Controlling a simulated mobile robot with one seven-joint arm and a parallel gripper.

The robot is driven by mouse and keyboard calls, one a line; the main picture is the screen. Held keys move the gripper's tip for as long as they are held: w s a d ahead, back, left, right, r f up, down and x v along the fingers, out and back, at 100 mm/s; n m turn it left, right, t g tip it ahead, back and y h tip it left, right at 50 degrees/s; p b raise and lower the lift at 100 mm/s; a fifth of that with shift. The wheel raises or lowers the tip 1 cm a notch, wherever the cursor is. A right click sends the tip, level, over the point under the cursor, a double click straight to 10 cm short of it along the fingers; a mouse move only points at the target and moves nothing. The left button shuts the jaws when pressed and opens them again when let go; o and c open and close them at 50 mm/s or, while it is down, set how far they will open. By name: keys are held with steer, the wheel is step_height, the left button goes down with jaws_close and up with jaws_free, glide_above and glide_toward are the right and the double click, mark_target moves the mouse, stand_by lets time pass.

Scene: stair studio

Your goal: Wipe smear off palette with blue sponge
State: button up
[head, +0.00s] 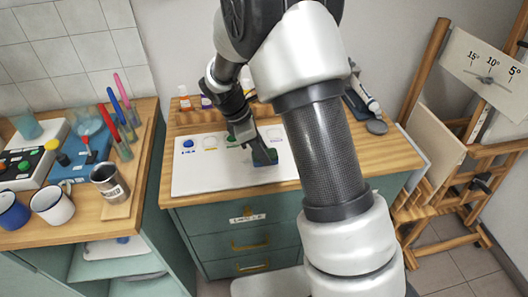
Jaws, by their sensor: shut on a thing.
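The white palette (208,178) lies on the wooden top of a green drawer cabinet. Dabs of paint run along its far side: a blue dab (188,143), a pale ringed one (210,142) and a green one (232,141). My gripper (258,146) points down over the palette's right half. It is shut on the blue sponge (265,158), which shows dark blue with a green part and is at or very near the palette surface. I cannot tell whether it touches. No smear is clearly visible; my arm and gripper hide part of the palette's right side.
Small bottles (185,98) stand behind the palette. The left bench holds mugs (52,204), a metal cup (108,180) and upright brushes (118,125). A wooden easel (465,150) stands at right.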

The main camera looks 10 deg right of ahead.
mark_target(270, 153)
steer(key=shift+r+p, duration=1.15)
steer(key=shift+r, duration=0.65)
